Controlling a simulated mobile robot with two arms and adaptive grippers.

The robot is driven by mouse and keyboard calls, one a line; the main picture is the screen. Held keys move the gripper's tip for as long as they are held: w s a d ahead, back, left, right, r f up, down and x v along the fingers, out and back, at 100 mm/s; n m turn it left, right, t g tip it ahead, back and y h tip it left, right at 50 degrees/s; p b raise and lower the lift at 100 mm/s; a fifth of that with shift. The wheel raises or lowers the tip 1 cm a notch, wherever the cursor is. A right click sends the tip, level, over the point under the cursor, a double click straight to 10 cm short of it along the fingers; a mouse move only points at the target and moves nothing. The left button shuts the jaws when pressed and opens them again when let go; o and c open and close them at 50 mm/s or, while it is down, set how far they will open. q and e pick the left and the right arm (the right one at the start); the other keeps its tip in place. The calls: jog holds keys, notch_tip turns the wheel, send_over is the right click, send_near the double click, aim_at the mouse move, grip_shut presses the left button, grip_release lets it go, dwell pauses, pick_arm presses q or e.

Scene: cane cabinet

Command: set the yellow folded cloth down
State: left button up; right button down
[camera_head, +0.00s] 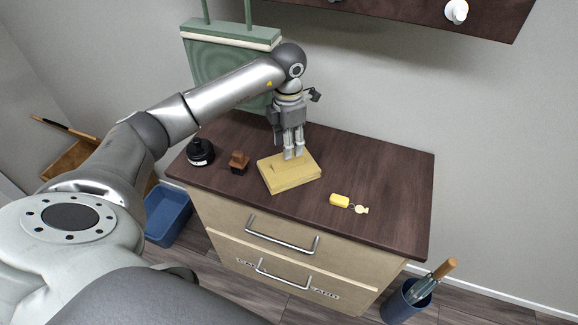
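The yellow folded cloth (283,181) is a flat, thick block over the middle of the dark cabinet top (385,185). It looks level and seems to lie on the wood; I cannot tell if a thin gap is under it. My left gripper (294,154) points down at the cloth's far part. Its two fingertips are close together and at or just above the cloth. Whether they pinch any of it cannot be made out. My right gripper is not in view.
A yellow tag or keyring (341,201) lies to the right. A green panel (215,60) stands behind. The top's right side is clear.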

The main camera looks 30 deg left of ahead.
aim_at(288, 166)
pick_arm(q)
notch_tip(288, 166, down, 6)
jog(key=shift+s+r+p, duration=0.1)
jog(key=shift+r+p, duration=0.1)
jog(key=shift+p, duration=0.9)
jog(key=shift+f, duration=0.2)
grip_shut()
